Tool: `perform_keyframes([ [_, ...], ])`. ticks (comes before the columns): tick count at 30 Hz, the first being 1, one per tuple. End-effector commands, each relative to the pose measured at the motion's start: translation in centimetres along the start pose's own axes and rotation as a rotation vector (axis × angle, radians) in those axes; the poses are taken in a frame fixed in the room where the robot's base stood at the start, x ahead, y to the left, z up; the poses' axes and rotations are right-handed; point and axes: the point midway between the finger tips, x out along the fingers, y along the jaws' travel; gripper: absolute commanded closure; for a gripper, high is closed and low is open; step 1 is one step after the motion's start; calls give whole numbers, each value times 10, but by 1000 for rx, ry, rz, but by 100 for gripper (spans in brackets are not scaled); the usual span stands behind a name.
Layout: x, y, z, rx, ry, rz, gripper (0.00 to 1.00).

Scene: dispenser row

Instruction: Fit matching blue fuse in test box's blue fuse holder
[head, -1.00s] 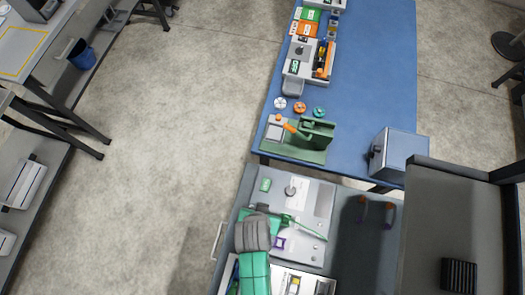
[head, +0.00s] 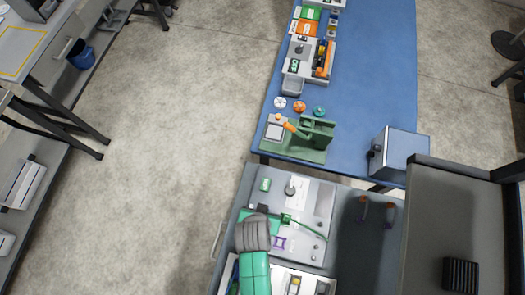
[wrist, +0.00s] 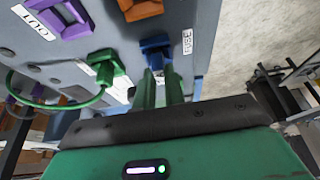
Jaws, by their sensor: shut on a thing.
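The test box (head: 312,205) is a pale grey panel box on the near bench in the head view. In the wrist view its face (wrist: 85,75) carries a blue fuse holder by a "FUSE" label. My gripper (wrist: 160,84) has its green fingers shut on the blue fuse (wrist: 153,56), at the blue holder. Fuse and holder overlap in the picture, so I cannot tell how deep the fuse sits. In the head view my wrist covers the fuse and holder.
A green plug (wrist: 106,66) with a green cable sits beside the fingers. A purple socket (wrist: 66,16) and a brown-orange socket (wrist: 141,8) are on the same face. In the head view a green fixture (head: 300,140) stands on the blue table (head: 372,80).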

Motion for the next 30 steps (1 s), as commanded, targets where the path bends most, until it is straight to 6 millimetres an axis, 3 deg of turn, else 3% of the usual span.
perform_keyframes([
  [30, 7, 0, 3, 0, -1, 0, 100],
])
